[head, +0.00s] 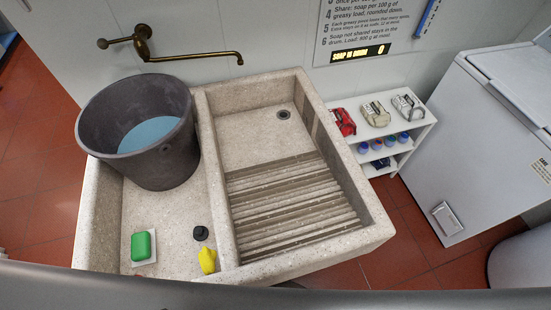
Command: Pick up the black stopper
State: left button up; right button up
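The black stopper (201,233) is a small dark round piece on the floor of the left basin of the stone washboard sink (374,236). Neither of my grippers shows in the head view. A dark curved edge, perhaps part of my body, crosses the bottom of the picture and hides the sink's near side.
A large dark bucket (165,164) with water stands at the back of the left basin, under a brass tap (190,53). The ribbed right basin has an open drain (283,114). A white shelf (409,136) stands right.

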aim_at(201, 233)
jog(key=u, duration=1.25)
